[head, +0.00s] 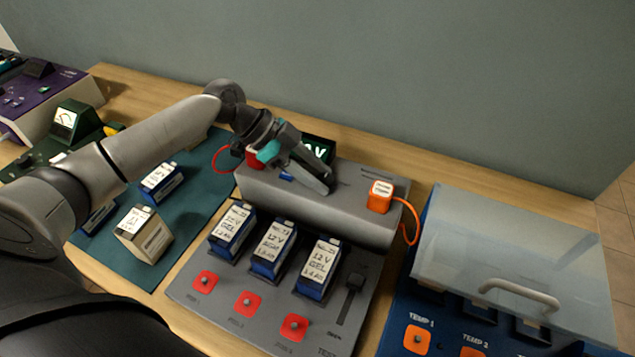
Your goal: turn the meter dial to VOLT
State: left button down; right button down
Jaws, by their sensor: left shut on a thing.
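The grey test unit (225,186) stands at the middle of the bench, with a raised grey housing along its back. A dark display (321,150) with pale green characters stands behind the housing, partly covered by my gripper. My left gripper (322,187) reaches in from the left and points down onto the top of the housing. It is shut on the meter dial, which its fingers hide, so the dial's pointer and its markings cannot be read. A small blue piece shows beside the fingers. My right gripper is not in view.
Three blue batteries (273,248) stand in the unit's front slots. An orange lead block (380,196) and a red one (254,157) sit on the housing. A clear-lidded blue box (510,260) is at right. Loose batteries (146,232) stand on a teal mat (192,200).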

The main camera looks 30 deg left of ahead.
pick_arm(q)
jog(key=shift+m+g, duration=0.3)
jog(key=shift+m, duration=0.1)
jog(key=shift+c, duration=2)
grip_release()
jog(key=v, duration=1.5)
jog(key=shift+a, duration=0.15)
jog(key=shift+s+f, duration=0.1)
